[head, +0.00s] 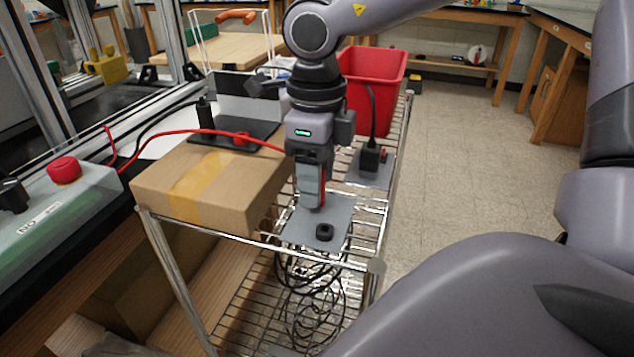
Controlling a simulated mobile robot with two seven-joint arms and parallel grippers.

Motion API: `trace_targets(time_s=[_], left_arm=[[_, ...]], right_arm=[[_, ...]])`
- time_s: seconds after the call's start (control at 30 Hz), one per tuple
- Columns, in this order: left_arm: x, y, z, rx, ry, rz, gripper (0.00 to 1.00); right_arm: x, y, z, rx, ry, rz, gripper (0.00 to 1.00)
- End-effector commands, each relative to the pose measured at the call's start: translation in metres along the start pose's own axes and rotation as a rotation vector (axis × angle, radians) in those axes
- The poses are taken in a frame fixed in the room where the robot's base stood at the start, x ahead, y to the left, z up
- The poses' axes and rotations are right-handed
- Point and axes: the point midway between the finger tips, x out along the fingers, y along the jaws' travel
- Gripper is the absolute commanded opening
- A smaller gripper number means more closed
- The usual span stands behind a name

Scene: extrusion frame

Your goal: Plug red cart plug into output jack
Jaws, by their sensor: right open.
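My right gripper (313,200) points down over the wire cart, just above a grey plate (318,222). It is open. A strip of red shows at its right side, and I cannot tell whether this is the red plug. A red cable (200,131) runs from the left across the cardboard box and ends from view behind the gripper. A black round socket (324,232) sits on the grey plate, in front of the gripper. Farther back, a black plug with a cord (371,157) stands on a second grey plate, with a small red part beside it. My left gripper is not in view.
A cardboard box (205,187) fills the cart's left side, with a black tray (240,135) behind it. A red bin (372,95) stands at the cart's back. Coiled black cable (310,300) lies below. A control box with a red button (64,170) is at left.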

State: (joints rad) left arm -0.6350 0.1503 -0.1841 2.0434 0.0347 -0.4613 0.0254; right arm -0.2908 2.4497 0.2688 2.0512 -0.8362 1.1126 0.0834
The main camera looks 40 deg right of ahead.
Motion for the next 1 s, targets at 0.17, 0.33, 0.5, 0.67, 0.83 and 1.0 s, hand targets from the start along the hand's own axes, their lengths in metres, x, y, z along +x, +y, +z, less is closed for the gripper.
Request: trace_targets(time_s=[0.17,0.33,0.5,0.67,0.83,1.0], left_arm=[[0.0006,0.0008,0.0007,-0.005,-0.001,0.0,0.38],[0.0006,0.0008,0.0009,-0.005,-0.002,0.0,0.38],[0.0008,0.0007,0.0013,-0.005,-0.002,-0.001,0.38],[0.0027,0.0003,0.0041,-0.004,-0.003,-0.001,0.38],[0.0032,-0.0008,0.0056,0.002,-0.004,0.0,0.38],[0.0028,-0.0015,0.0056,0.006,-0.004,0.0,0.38]], right_arm=[[-0.0003,0.0,0.0002,0.0,-0.001,0.0,0.52],[-0.0002,0.0,0.0001,0.0,-0.001,0.0,0.52],[0.0,0.0,0.0001,0.0,-0.001,0.0,0.52],[0.0008,-0.0001,0.0003,0.0,-0.002,0.0,0.52],[-0.0001,0.0,0.0002,0.0,-0.002,0.0,0.52],[-0.0003,0.0,0.0002,0.0,-0.001,0.0,0.46]])
